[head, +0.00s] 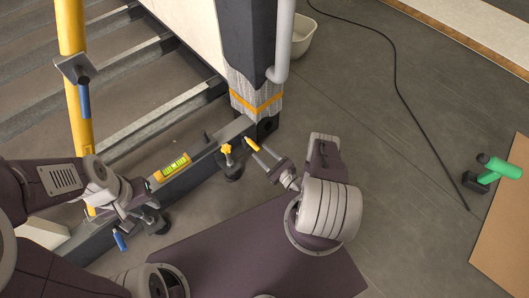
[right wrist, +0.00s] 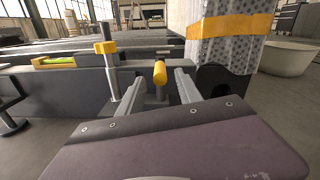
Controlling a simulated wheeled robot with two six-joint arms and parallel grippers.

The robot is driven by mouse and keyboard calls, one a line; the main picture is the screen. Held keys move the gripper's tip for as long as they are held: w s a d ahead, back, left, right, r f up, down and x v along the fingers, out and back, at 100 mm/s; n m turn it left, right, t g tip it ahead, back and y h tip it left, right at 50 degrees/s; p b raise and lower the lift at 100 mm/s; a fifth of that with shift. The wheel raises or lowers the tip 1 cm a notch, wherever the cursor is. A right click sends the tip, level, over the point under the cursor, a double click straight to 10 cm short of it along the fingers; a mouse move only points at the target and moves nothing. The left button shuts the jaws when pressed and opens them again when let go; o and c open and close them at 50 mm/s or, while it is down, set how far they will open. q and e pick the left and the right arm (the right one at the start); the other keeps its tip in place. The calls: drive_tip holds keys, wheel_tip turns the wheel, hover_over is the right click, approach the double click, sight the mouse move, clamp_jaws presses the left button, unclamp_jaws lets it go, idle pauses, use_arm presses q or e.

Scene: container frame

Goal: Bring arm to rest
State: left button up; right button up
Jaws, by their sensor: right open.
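My right gripper (head: 264,160) is open at the grey steel beam (head: 200,162), beside the wrapped foot of the dark post. A yellow handle (head: 251,144) lies just ahead of its fingertips. In the right wrist view this handle (right wrist: 159,73) shows between the two spread fingers (right wrist: 158,88), with gaps on both sides. I cannot tell whether it is inside the jaws or just beyond them. My left gripper (head: 140,205) is low at the left end of the beam, near a blue-handled clamp (head: 119,240). Its fingers are too small and overlapped to read.
A spirit level (head: 173,166) with a green vial lies on the beam, left of a yellow-knobbed clamp (head: 227,150). The dark post (head: 247,45) rises behind my right gripper. A white bucket (head: 303,38), black cable (head: 396,75) and green tool (head: 497,170) lie right; floor between is clear.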

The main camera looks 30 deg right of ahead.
drive_tip(key=shift+v, duration=0.9)
